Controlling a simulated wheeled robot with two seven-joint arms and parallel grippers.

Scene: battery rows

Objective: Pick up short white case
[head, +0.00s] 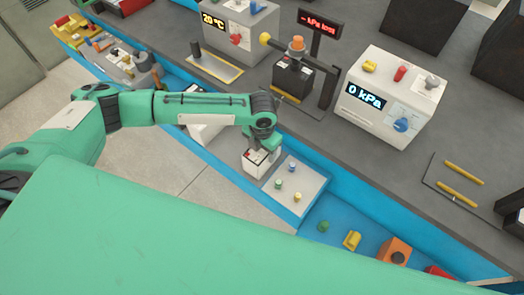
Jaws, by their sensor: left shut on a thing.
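My left gripper (264,147) reaches in from the left and points down over the blue trough. It is shut on a short white case (255,165) with a dark and red top. The case is at the left edge of a pale tray; I cannot tell whether it still touches anything below. The gripper's fingers are small in view and partly cover the case's top. My right gripper is not in view.
The pale tray (303,190) holds small coloured pegs. Another white box (203,129) lies partly hidden under my left arm. A white kPa device (388,100) and a black battery (292,76) stand on the grey bench. Coloured parts lie in the blue trough (335,212).

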